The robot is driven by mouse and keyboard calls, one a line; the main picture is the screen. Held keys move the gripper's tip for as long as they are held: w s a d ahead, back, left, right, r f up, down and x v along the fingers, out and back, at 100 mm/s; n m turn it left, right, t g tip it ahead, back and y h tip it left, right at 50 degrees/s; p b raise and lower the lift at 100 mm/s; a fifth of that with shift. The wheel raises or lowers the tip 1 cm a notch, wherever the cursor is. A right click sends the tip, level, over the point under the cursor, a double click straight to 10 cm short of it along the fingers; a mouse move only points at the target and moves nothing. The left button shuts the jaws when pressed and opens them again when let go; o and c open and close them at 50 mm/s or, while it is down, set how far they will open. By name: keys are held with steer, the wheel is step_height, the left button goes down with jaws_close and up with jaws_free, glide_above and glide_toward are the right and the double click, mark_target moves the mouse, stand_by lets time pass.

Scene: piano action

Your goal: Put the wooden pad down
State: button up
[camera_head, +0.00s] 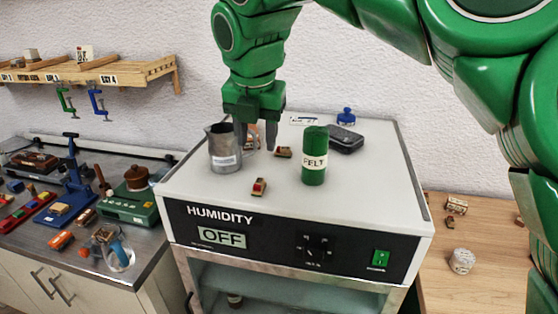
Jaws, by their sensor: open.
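My gripper (257,145) points down over the top of the white humidity cabinet (215,192), with its two dark fingers apart. A small wooden pad (283,152) lies on the cabinet top just right of the fingers. A second small wooden piece with red on it (259,187) lies nearer the cabinet's front edge. An orange-and-white item (252,138) shows behind and between the fingers, partly hidden. I see nothing clearly held, and I cannot tell whether the fingertips touch the top.
A metal pitcher (224,154) stands close left of my gripper. A green FELT can (315,158) and a black case (345,139) stand to the right. A blue object (346,116) is at the back. The cabinet top's right front is clear.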

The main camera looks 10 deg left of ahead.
steer(key=s+d+f+m+g, duration=0.1)
steer(key=s+d+f+m, duration=0.2)
steer(key=d+m, duration=0.35)
steer(key=s+d+f+m+h, duration=0.1)
steer(key=s+d+f+m, duration=0.3)
steer(key=d+m, duration=0.25)
steer(key=s+d+f+m+g, duration=0.1)
steer(key=s+d+f+m, duration=0.2)
steer(key=d+m, duration=0.35)
steer(key=s+d+f+m+g, duration=0.2)
steer(key=s+d+f+m, duration=0.9)
steer(key=s+m, duration=0.3)
steer(key=shift+s+d+f+m+g, duration=0.3)
steer(key=shift+s+f+m, duration=0.15)
steer(key=shift+m, duration=0.8)
steer(key=shift+o, duration=0.6)
